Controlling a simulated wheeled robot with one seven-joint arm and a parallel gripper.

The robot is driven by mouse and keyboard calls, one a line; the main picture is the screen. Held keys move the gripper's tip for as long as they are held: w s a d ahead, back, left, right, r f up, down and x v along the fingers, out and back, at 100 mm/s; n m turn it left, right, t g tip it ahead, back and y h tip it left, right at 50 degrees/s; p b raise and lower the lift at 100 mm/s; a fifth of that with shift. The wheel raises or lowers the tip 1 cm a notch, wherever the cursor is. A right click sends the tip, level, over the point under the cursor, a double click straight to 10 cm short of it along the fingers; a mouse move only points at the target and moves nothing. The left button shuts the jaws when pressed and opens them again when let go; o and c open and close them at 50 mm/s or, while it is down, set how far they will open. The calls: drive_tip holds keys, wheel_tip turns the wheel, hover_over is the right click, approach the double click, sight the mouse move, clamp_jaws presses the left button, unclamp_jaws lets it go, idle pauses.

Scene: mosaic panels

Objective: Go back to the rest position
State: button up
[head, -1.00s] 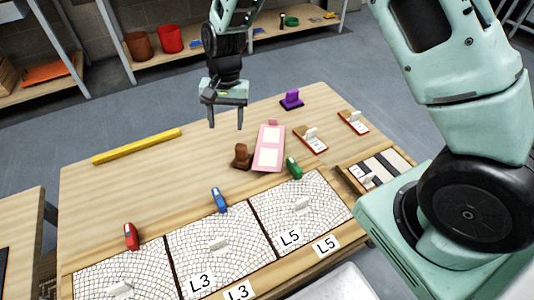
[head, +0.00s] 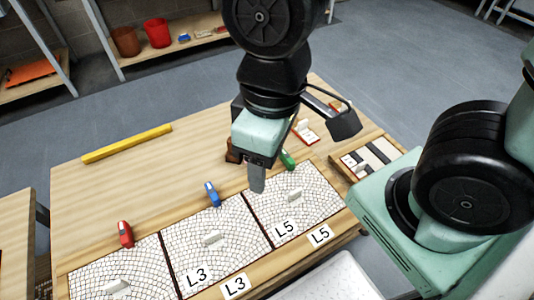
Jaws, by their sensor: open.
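My gripper (head: 258,180) hangs above the table near the top edge of the L5 panel. Its jaws are open and nothing shows between them; one finger shows clearly and the other is hidden. The L5 panel (head: 310,208) and the L3 panel (head: 190,245) lie side by side on the wooden table (head: 110,190), each with a pale handled piece on it. A third mosaic panel (head: 85,285) lies at the left, cut off by the picture edge. My arm hangs in front of the table's far part.
A red tool (head: 125,233), a blue tool (head: 212,193) and a green tool (head: 287,159) lie behind the panels. A yellow bar (head: 127,144) lies at the back left. A tray with dark strips (head: 372,158) lies at the right.

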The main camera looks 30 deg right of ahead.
wheel_tip(320, 180, up, 9)
drive_tip(key=p, duration=0.8)
drive_tip(key=shift+p, duration=0.4)
